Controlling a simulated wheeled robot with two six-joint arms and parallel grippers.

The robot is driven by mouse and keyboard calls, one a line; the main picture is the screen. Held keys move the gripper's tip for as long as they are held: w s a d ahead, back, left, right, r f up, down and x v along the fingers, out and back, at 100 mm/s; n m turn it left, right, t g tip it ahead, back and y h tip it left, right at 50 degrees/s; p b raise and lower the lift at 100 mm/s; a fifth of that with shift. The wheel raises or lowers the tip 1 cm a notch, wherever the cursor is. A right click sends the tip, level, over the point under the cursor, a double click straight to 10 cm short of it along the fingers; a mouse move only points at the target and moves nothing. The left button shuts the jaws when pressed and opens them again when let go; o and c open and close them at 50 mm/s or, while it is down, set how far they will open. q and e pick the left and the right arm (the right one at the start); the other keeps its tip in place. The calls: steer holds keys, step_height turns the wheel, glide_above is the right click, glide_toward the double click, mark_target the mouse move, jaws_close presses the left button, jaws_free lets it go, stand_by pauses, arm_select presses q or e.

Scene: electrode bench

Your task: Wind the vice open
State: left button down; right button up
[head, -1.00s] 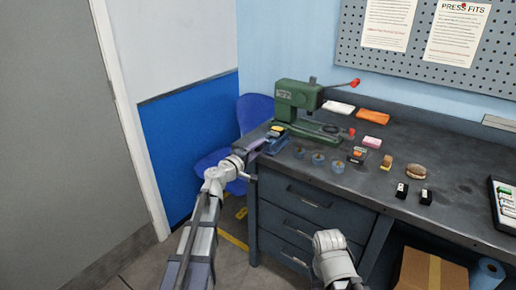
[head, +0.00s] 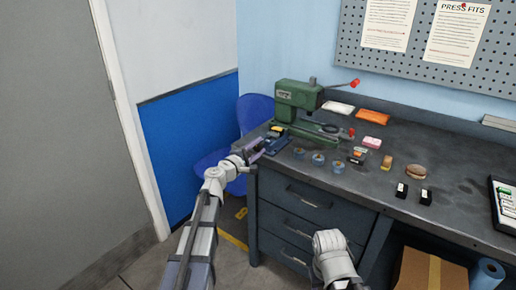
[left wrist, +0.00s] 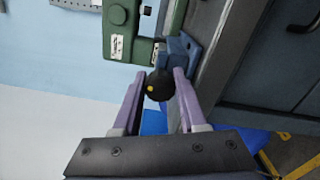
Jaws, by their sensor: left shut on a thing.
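The small blue vice (head: 275,145) stands at the left front corner of the bench, beside the green press. It also shows in the left wrist view (left wrist: 184,48). My left gripper (head: 257,149) is at the vice's near left end. In the left wrist view, its purple fingers (left wrist: 158,84) are shut on a round black knob (left wrist: 160,86) with a yellow dot, in front of the vice. The fingers and knob hide part of the vice, and I cannot tell how far its jaws are apart. My right arm shows low in the head view; its gripper is not visible.
The green press (head: 297,100) with a red-tipped lever rises just behind the vice. Several small round blue parts (head: 318,159) and blocks stand to the right on the dark bench (head: 370,185). A blue chair (head: 255,112) is beyond the bench's left end.

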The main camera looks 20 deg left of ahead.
arm_select(q)
steer(key=shift+c, duration=2.3)
jaws_free()
steer(key=shift+s, duration=0.15)
steer(key=v, duration=0.7)
steer(key=shift+s+a, duration=0.15)
steer(key=shift+s, duration=0.1)
